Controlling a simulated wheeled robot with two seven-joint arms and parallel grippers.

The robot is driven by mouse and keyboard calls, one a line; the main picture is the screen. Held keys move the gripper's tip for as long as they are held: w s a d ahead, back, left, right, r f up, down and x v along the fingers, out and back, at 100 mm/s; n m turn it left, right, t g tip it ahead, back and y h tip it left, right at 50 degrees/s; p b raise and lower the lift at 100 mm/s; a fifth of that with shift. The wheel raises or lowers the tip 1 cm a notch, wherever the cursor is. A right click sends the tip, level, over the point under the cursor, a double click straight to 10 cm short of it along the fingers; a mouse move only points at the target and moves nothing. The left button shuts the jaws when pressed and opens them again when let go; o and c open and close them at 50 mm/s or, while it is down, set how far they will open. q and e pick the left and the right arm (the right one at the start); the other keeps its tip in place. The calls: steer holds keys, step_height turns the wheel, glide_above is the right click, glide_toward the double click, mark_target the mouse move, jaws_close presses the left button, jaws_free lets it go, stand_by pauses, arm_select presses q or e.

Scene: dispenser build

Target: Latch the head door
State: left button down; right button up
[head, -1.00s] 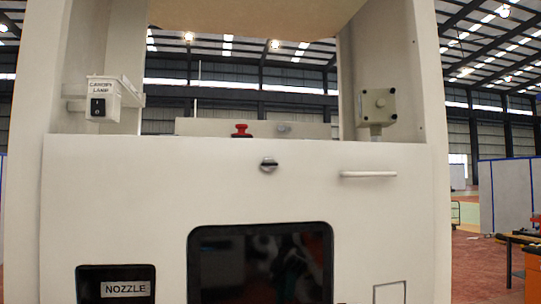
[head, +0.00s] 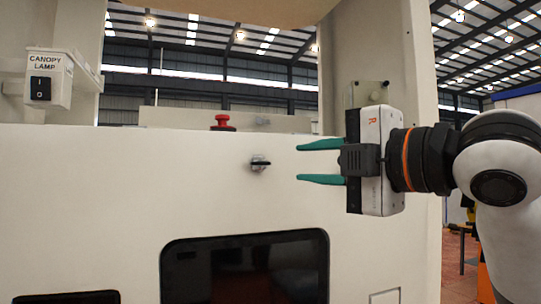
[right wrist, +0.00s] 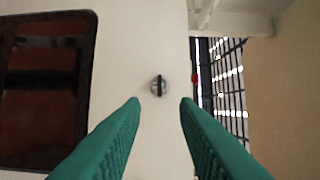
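The head door (head: 110,190) is the cream front panel, and it looks closed. Its latch (head: 260,163) is a small round silver knob with a dark bar across it. The bar looks about horizontal in the head view. The latch also shows in the right wrist view (right wrist: 159,86), ahead of and between the fingertips. My right gripper (head: 298,162) is open, with green fingers pointing left at the latch's height. Its fingertips are apart from the latch, a little to its right in the head view. The white handle seen earlier is hidden behind it. My left gripper is not in view.
A red button (head: 223,121) stands on the ledge above the door. A canopy lamp switch box (head: 48,80) is at the upper left. A dark screen (head: 245,268) is set below the latch. A grey-green box (head: 372,92) is partly behind my right gripper.

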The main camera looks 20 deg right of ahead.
mark_target(264, 163)
steer(key=p+x, duration=0.2)
steer(key=x, duration=0.5)
steer(key=shift+a+r, duration=0.1)
steer(key=shift+w+a+p, duration=0.25)
steer(key=shift+w+p, duration=0.2)
steer(key=shift+w, duration=0.2)
jaws_close()
